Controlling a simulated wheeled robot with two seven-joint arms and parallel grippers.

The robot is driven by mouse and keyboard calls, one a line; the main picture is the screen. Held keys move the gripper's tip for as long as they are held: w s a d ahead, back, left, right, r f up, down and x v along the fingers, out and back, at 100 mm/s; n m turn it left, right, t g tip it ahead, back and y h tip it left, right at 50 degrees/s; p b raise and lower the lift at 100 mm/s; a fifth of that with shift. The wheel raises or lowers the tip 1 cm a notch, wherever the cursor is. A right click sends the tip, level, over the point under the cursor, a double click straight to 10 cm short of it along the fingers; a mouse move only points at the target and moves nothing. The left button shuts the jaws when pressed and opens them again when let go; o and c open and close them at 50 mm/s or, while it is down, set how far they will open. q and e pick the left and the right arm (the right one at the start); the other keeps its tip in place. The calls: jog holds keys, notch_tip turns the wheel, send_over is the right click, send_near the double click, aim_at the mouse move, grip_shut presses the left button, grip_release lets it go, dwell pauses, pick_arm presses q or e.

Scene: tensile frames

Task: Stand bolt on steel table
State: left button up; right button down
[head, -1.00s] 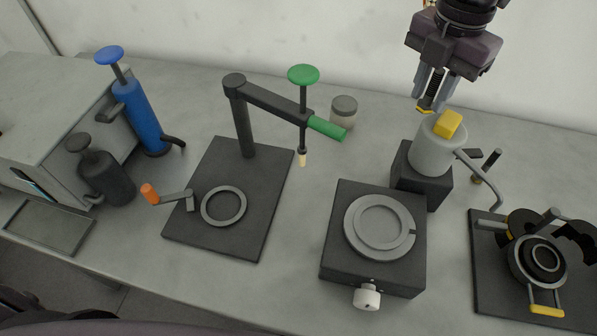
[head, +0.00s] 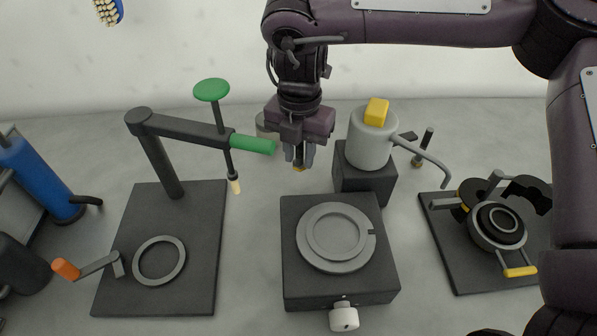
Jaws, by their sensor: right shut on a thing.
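My right gripper (head: 299,155) points down above the steel table (head: 250,200), behind the dark block with the round grey plate and left of the grey pot. It is shut on a small dark piece with a yellow-gold lower end (head: 299,168), which seems to be the bolt. The fingers hide most of it, and its thread and head cannot be made out. The piece hangs roughly upright; whether its lower end touches the table is unclear. My left gripper is not in view.
The dark block with the round plate (head: 297,290) is in front. The grey pot (head: 370,150) with a yellow block on its lid stands right. A dark stand (head: 155,165) with a green-handled arm (head: 253,145) is close left. A partly hidden jar (head: 263,125) is behind.

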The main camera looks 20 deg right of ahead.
aim_at(299, 163)
jog(key=shift+f, duration=2.55)
jog(key=shift+f, duration=0.2)
jog(key=c, duration=1.1)
grip_release()
jog(key=shift+c, duration=0.2)
notch_tip(299, 163, up, 12)
jog(key=shift+r+p, duration=0.2)
jog(key=shift+p, duration=0.2)
